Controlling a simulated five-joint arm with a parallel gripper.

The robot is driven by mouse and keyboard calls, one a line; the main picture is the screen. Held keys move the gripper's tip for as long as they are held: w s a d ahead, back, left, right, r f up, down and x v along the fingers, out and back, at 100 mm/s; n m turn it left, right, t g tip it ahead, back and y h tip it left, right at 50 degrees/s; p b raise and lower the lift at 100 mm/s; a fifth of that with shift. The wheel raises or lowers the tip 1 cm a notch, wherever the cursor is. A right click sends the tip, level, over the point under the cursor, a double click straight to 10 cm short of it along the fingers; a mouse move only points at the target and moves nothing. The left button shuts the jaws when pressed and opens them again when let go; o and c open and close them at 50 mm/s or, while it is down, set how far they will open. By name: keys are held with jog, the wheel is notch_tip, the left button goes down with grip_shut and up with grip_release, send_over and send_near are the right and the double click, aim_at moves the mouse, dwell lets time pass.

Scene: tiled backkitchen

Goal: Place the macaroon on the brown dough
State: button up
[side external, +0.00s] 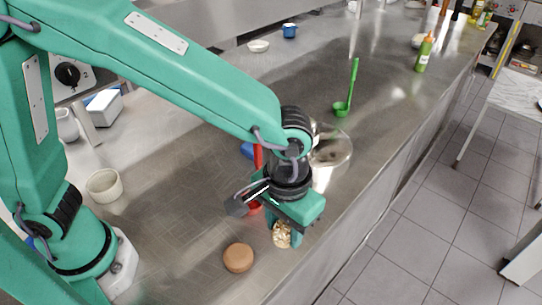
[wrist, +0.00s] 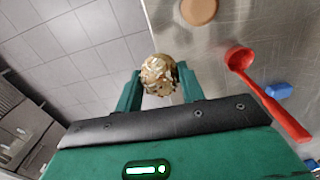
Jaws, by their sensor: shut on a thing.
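The macaroon (side external: 282,235) is a pale, nut-flecked ball. My gripper (side external: 284,232) is shut on it near the front edge of the steel counter, and how far it is above the surface is hard to tell. In the wrist view the macaroon (wrist: 159,76) sits between the two green fingertips (wrist: 158,88). The brown dough (side external: 238,257) is a smooth round disc lying flat on the counter, left of and nearer the camera than my gripper. It also shows at the top of the wrist view (wrist: 198,10), apart from the macaroon, with nothing on it.
A red ladle (wrist: 262,88) and a blue item (wrist: 279,91) lie close by on the counter. A clear container (side external: 331,150) stands behind my gripper, with a green ladle (side external: 345,100) beyond. A cream bowl (side external: 104,186) is at left. The counter around the dough is clear.

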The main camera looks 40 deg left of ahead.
jog(key=s+a+r+n, duration=0.1)
jog(key=s+a+n, duration=0.1)
jog(key=s, duration=0.5)
jog(key=s+a+r+n, duration=0.1)
jog(key=s+a+n, duration=0.1)
jog(key=s, duration=0.6)
jog(key=shift+s+a+n, duration=0.3)
jog(key=shift+a+n, duration=0.1)
send_over(237, 252)
notch_tip(237, 252, down, 7)
jog(key=shift+r, duration=0.1)
jog(key=shift+f, duration=2.05)
jog(key=shift+f, duration=0.1)
jog(key=o, duration=1)
jog(key=shift+c, duration=0.2)
